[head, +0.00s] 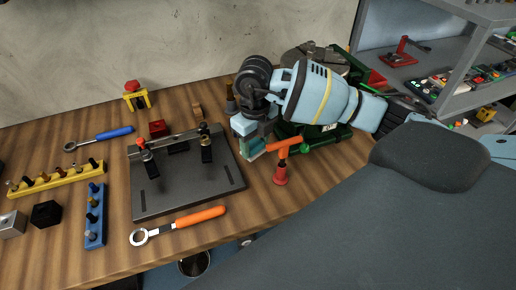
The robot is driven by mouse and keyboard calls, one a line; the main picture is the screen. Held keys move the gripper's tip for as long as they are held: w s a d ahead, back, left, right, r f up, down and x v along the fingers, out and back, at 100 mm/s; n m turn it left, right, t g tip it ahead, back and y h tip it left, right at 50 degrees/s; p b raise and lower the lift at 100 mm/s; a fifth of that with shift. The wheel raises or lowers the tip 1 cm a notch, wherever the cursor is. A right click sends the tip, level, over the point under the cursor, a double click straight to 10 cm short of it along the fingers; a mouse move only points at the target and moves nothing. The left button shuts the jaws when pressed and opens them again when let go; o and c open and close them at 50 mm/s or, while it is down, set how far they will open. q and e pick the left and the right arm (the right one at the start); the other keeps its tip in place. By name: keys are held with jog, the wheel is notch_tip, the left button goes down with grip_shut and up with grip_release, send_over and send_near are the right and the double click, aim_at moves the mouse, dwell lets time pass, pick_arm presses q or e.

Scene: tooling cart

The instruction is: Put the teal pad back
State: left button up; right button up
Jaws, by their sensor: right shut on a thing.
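The teal pad (253,151) is a small block at the lower end of my right gripper (252,141), which is shut on it. My gripper hides part of the pad. The pad is just right of the dark fixture plate (190,190), close to an orange-handled red stand (281,172). I cannot tell whether the pad touches the bench or the stand. My left gripper is out of view.
A green device (325,137) stands behind my right wrist. An orange-handled ring wrench (180,224) lies in front of the plate. A blue-handled wrench (100,137), yellow rack (55,179) and blue rack (95,215) lie left. Bare wood shows at the front right.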

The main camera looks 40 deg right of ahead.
aim_at(258, 150)
jog(key=shift+w, duration=0.1)
jog(key=shift+w+d, duration=0.15)
jog(key=shift+d, duration=0.25)
jog(key=shift+d+f, duration=0.15)
jog(key=shift+f, duration=1.65)
jog(key=shift+f, duration=0.15)
jog(key=o, duration=0.9)
jog(key=shift+o, duration=0.2)
notch_tip(258, 150, up, 12)
jog(key=shift+r, duration=0.15)
